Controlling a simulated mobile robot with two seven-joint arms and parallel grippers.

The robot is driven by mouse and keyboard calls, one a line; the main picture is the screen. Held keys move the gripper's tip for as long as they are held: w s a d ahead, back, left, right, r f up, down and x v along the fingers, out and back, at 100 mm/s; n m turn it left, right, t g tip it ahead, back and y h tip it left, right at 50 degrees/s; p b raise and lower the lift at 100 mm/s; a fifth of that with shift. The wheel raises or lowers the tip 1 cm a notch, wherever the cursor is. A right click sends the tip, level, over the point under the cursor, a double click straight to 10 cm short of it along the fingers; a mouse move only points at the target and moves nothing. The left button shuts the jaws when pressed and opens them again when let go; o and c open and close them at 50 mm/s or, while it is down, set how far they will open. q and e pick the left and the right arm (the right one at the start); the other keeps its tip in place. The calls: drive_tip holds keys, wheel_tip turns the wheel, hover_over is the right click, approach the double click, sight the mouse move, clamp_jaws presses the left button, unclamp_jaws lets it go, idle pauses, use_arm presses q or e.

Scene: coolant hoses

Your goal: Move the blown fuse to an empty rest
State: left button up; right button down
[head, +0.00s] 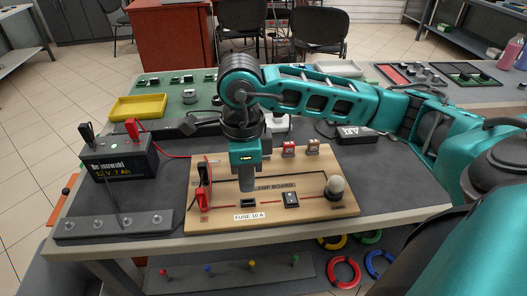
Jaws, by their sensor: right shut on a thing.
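My right gripper (248,185) points down over the wooden lamp board (310,205), just behind the fuse holder (248,203) with its "FUSE 10 A" label (249,216). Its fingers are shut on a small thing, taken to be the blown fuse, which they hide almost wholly. I cannot tell its height above the board. The holder shows as a small dark block with a slot. My left gripper is not in view.
A battery (122,164) with black and red clamps stands left of the board. A dark strip with several pegs (115,225) lies at the front left. A bulb (336,187) and a switch (291,199) sit on the board. A yellow tray (138,107) lies behind.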

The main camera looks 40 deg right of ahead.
drive_tip(key=shift+r+p, duration=0.4)
drive_tip(key=shift+r, duration=0.4)
